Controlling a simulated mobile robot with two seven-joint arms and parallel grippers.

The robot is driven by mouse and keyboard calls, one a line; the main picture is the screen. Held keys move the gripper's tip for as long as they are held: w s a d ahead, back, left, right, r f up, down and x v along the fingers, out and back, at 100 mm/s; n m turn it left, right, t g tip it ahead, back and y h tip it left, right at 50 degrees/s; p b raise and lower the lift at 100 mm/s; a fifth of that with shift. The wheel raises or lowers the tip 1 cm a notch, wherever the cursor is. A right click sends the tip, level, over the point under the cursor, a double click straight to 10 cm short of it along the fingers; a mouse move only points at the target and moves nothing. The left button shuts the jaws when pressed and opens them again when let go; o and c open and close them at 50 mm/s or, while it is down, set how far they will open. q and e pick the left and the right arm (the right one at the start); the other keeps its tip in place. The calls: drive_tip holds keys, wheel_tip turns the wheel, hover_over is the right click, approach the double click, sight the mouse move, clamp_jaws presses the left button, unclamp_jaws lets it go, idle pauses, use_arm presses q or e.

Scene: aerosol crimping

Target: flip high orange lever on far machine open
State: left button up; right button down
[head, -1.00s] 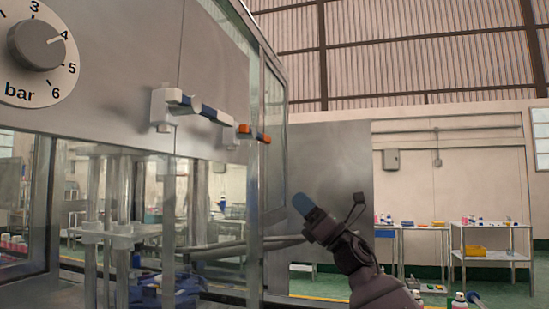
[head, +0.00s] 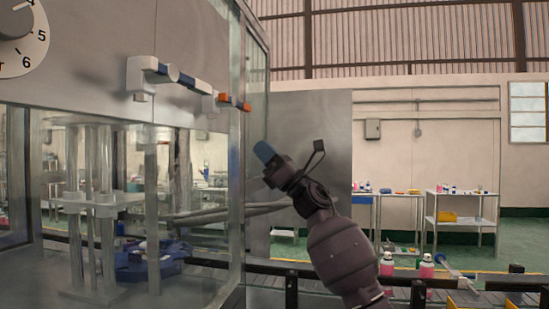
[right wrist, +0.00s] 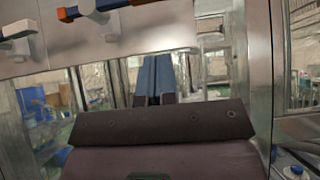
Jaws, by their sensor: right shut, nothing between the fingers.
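The orange lever (head: 246,107), with a blue middle, sits high on the front panel of the far machine beside its white mount (head: 209,104). It also shows at the top edge of the right wrist view (right wrist: 146,3), partly cut off. My right gripper (head: 264,152) is below and slightly right of the lever in the head view, apart from it. Its blue fingers (right wrist: 155,75) are shut with nothing between them. My left gripper is not in view.
A nearer blue-and-white lever (head: 187,82) sits on the same panel, left of the orange one. Clear guard panes lie under the panel. A numbered dial (head: 18,22) is at upper left. Pink-bodied cans (head: 426,271) stand at lower right, near a rail. Tables (head: 459,218) stand behind.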

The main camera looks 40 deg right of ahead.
use_arm(q)
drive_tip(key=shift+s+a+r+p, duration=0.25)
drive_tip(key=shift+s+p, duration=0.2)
drive_tip(key=shift+p, duration=0.3)
use_arm(e)
wheel_tip(320, 180, up, 7)
drive_tip(key=w+a, duration=0.2)
drive_tip(key=shift+w, duration=0.15)
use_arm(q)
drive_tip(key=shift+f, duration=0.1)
